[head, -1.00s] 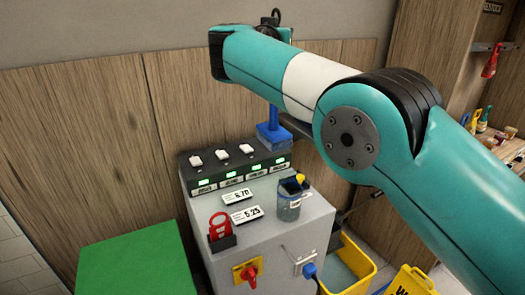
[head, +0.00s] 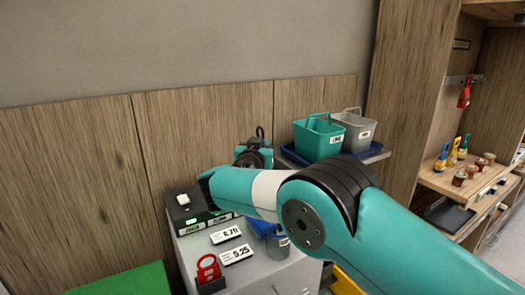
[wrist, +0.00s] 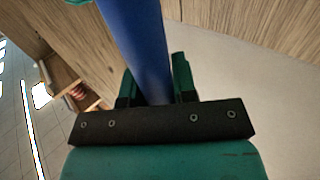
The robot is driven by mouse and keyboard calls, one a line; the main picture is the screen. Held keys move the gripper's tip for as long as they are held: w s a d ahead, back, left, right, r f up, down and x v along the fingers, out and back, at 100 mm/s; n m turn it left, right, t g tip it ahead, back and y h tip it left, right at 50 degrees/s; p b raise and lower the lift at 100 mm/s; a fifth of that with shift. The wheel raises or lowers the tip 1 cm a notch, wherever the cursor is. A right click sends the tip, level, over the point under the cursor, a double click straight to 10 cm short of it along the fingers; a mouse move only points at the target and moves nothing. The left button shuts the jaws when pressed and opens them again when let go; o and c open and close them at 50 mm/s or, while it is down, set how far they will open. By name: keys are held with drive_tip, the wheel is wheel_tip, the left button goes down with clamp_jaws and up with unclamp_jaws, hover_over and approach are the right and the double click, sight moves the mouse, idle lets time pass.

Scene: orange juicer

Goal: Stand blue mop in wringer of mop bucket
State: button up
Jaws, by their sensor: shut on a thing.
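In the wrist view the two green fingers of my gripper (wrist: 153,80) are shut on a thick blue shaft, the handle of the blue mop (wrist: 138,40). The shaft runs up out of the top of that view, so its end is hidden there. In the head view my arm hides the fingers. A yellow corner of the mop bucket (head: 345,284) shows at the bottom edge, under my arm. Its wringer is hidden.
A grey machine (head: 250,275) with price tags and a red padlock stands in front. Teal (head: 318,140) and grey (head: 354,132) baskets sit on a blue tray behind my arm. Wooden shelves with bottles (head: 455,150) stand right. A green surface (head: 122,282) is at lower left.

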drive_tip(key=shift+f, duration=0.7)
drive_tip(key=shift+f, duration=0.1)
drive_tip(key=o, duration=0.9)
drive_tip(key=shift+c, duration=0.2)
drive_tip(key=s+a+b, duration=0.2)
drive_tip(key=s+b, duration=0.1)
drive_tip(key=s, duration=0.8)
drive_tip(key=shift+s, duration=0.3)
